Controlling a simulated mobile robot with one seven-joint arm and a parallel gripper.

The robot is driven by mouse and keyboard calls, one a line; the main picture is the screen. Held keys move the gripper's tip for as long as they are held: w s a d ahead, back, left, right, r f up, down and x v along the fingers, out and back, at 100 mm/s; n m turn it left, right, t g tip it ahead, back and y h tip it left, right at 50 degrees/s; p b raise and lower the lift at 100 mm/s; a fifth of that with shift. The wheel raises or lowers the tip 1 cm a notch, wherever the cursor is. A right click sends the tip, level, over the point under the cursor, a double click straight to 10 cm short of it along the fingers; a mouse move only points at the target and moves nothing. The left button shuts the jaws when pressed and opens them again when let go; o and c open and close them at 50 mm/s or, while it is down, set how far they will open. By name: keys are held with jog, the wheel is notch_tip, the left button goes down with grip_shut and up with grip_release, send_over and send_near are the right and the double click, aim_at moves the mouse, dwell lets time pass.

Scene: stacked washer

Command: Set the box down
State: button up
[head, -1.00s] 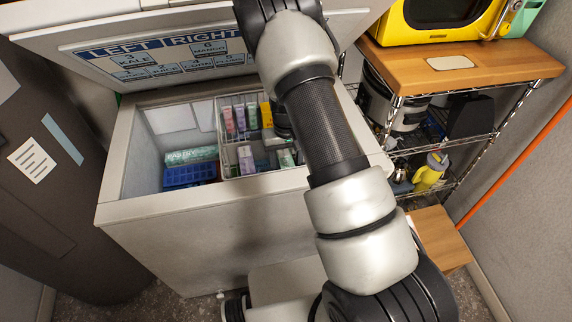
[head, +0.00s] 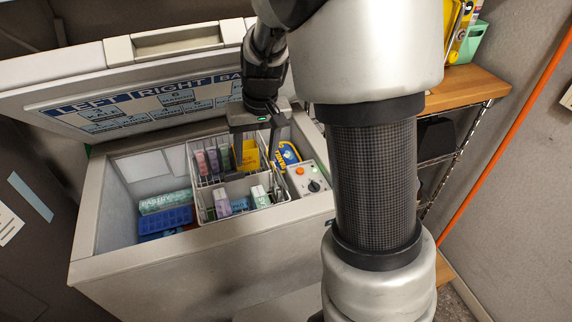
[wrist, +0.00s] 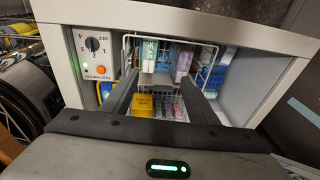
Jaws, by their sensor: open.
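A yellow box (head: 247,157) stands in the white wire basket (head: 203,212) inside the open chest freezer, at the back right of the basket's contents. It also shows in the wrist view (wrist: 144,104), between and beyond the fingers. My gripper (head: 257,158) is open over the basket, pointing down, with one finger on each side of the yellow box's area. In the wrist view my gripper (wrist: 160,80) has its fingers spread wide with nothing clamped between them. I cannot tell whether a finger touches the box or basket.
Several pastel boxes (head: 222,202) share the basket. A blue tray (head: 165,220) and a green packet (head: 165,201) lie left of it. A control panel (head: 307,180) sits at the right. The raised lid (head: 130,75) stands behind. A wooden-topped shelf (head: 470,88) is at right.

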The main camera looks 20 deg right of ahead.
jog(key=s+r+t, duration=0.2)
jog(key=s+r, duration=0.5)
jog(key=s, duration=0.3)
jog(key=s+d+r+t+h, duration=0.1)
jog(key=s+r+t, duration=0.1)
jog(key=s+r, duration=0.6)
jog(key=s, duration=0.2)
jog(key=shift+s, duration=0.3)
jog(key=shift+s, duration=0.1)
